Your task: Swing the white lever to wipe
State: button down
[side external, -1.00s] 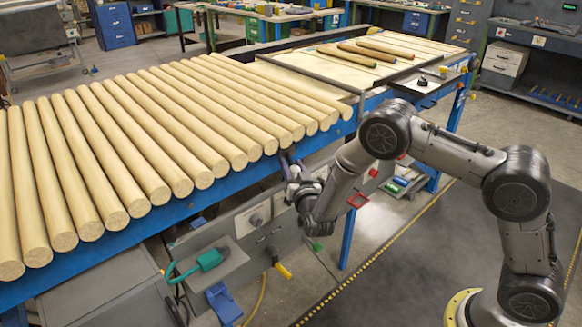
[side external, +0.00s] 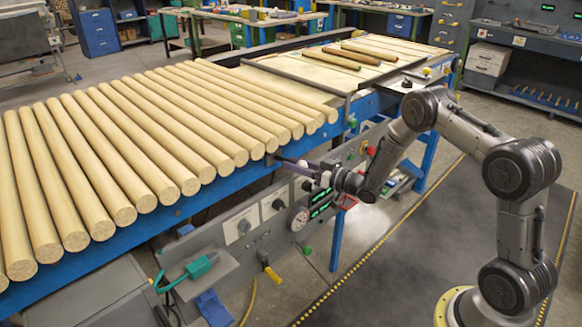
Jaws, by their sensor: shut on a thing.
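My gripper (side external: 278,161) is at the front edge of the blue bench, low on its side and above a grey control panel (side external: 240,235). Its fingers point left, close under the ends of the wooden rods. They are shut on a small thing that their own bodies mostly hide. It lies where a lever could stand, but I cannot make out the white lever's shape or its angle. I see no label reading wipe.
Pale round rods (side external: 150,130) cover the blue bench (side external: 150,215). Dials, green displays (side external: 318,203) and a round gauge (side external: 298,219) sit just below my gripper. A green-handled tool (side external: 196,268) lies on a small shelf. The floor mat (side external: 400,250) is clear.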

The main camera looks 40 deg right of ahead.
jog(key=shift+w+d+n+g+y, duration=0.25)
jog(key=shift+d+n+g+y, duration=0.25)
jog(key=shift+n+y, duration=0.45)
jog(key=shift+w+d+n+g+y, duration=0.2)
jog(key=shift+d+n+g+y, duration=0.35)
jog(key=shift+y, duration=0.7)
jog(key=shift+r, duration=0.1)
jog(key=c, duration=0.5)
grip_release()
jog(key=shift+s, duration=0.1)
jog(key=v, duration=1.3)
jog(key=shift+s+d, duration=0.2)
jog(key=shift+a, duration=0.1)
